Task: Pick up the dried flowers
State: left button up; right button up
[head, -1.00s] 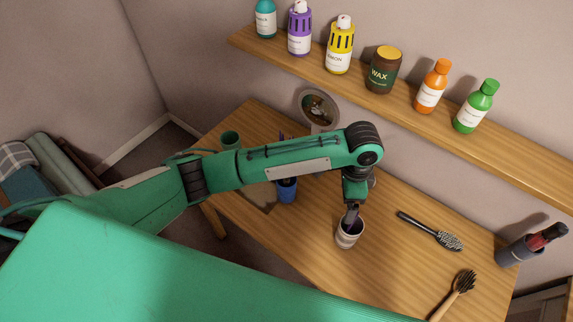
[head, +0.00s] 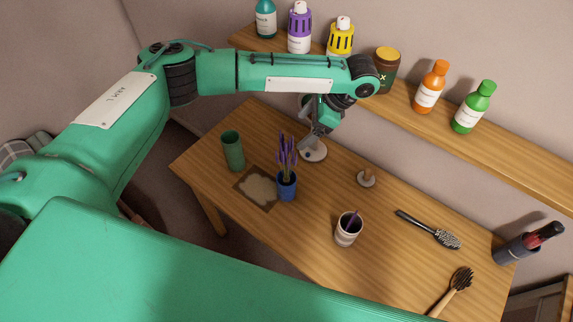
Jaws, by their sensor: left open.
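The dried flowers (head: 287,152) are purple sprigs standing upright in a small blue pot (head: 287,188) on the wooden table. My left gripper (head: 306,152) is open and points down just right of and behind the sprigs, near the round grey base of the mirror (head: 315,154). I cannot tell whether it touches the sprigs or the mirror; they look apart. Its arm hides most of the mirror. My right gripper is not in view.
A green cup (head: 233,150) and a patterned mat (head: 257,188) lie left of the pot. A white cup (head: 347,236) holds a purple stick. Two brushes (head: 440,236) (head: 456,289) and a small stand (head: 366,180) are right. A shelf (head: 510,150) with bottles runs above.

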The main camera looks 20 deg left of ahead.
aim_at(289, 141)
pick_arm(q)
jog(key=x, duration=0.5)
jog(key=shift+a, duration=0.1)
jog(key=shift+s+a+f+p, duration=0.1)
jog(key=shift+a+f+p, duration=0.15)
jog(key=shift+f+p, duration=0.15)
jog(key=p+x, duration=0.2)
jog(key=x, duration=0.1)
jog(key=shift+s+a+f, duration=0.1)
jog(key=shift+a+f, duration=0.15)
jog(key=shift+a, duration=0.1)
jog(key=shift+a+f, duration=0.1)
jog(key=shift+f, duration=0.2)
jog(key=c, duration=1.3)
